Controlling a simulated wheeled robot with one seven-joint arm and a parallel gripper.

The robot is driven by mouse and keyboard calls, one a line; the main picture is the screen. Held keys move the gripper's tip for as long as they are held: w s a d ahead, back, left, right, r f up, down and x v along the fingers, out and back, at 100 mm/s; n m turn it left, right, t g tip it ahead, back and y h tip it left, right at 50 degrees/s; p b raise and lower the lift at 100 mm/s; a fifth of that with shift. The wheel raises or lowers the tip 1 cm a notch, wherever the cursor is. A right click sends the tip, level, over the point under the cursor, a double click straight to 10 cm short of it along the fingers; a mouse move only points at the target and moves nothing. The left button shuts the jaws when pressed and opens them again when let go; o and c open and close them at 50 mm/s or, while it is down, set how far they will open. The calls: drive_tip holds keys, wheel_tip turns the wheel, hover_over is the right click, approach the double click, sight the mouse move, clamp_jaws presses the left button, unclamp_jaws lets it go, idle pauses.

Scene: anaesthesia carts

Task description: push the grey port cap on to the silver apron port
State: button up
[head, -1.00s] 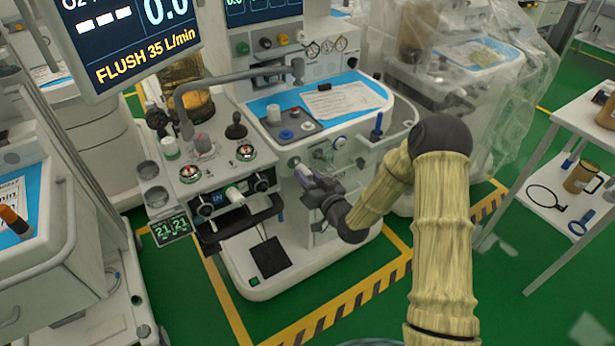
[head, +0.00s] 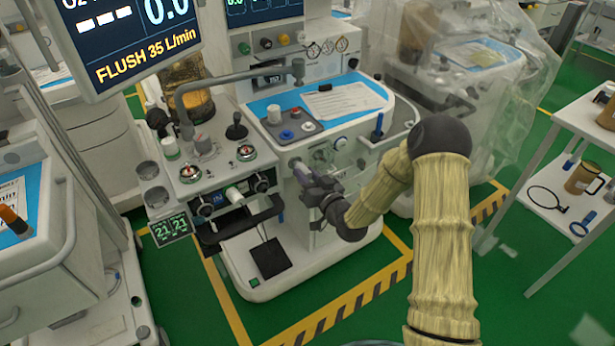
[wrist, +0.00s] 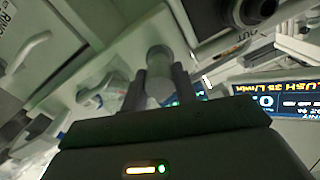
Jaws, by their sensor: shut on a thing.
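My gripper (head: 303,175) is at the front panel of the anaesthesia machine, below the blue-topped work surface. In the wrist view my gripper (wrist: 160,82) has its two dark fingers closed on either side of a grey rounded cylinder, the port cap (wrist: 160,90). A darker grey round end (wrist: 158,55) shows just beyond the cap, in line with it; I cannot tell if it is the silver apron port or part of the cap. In the head view my gripper hides the cap, and whether cap and port touch cannot be told.
The machine's work surface (head: 341,101) is just above my gripper. A black handle rail (head: 240,222) and knobs are to its left. A white round fitting (head: 340,143) is on the panel to the upper right. A side table (head: 575,120) stands far right.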

drive_tip(key=shift+x, duration=0.9)
drive_tip(key=o, duration=1)
drive_tip(key=b+v, duration=0.1)
drive_tip(key=v, duration=1.6)
drive_tip(key=shift+s+d, duration=0.1)
drive_tip(key=shift+d, duration=0.05)
